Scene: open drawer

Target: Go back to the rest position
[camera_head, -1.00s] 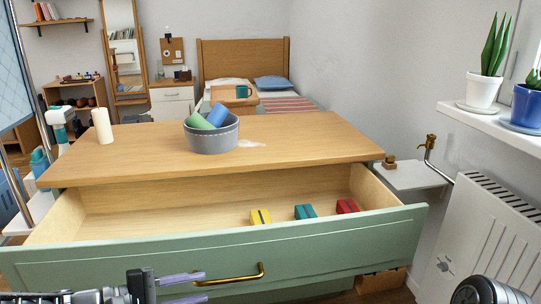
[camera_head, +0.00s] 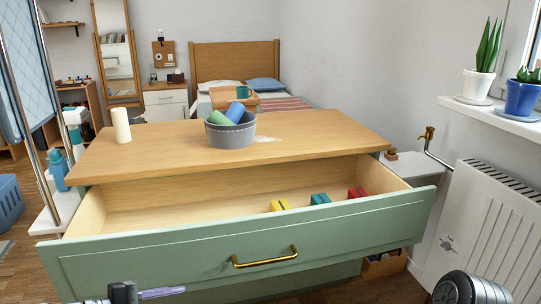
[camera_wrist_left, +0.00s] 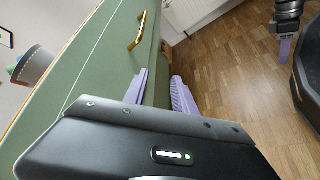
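The green drawer (camera_head: 160,262) stands open under a wooden top, its brass handle (camera_head: 265,260) free. The handle also shows in the left wrist view (camera_wrist_left: 140,30), beyond my fingers. My left gripper (camera_head: 160,293) is at the bottom edge of the head view, in front of the drawer. In the left wrist view its two purple fingers (camera_wrist_left: 160,92) stand apart with nothing between them, clear of the handle. My right gripper (camera_wrist_left: 285,48) shows at the upper right of the left wrist view, with a purple finger pointing down; its opening cannot be made out.
Yellow (camera_head: 279,205), teal (camera_head: 320,199) and red (camera_head: 357,192) blocks lie in the drawer. A grey bowl (camera_head: 230,136) with green and blue rolls and a white candle (camera_head: 121,125) stand on top. A radiator (camera_head: 485,230) is at right. The wooden floor (camera_wrist_left: 215,75) before the drawer is clear.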

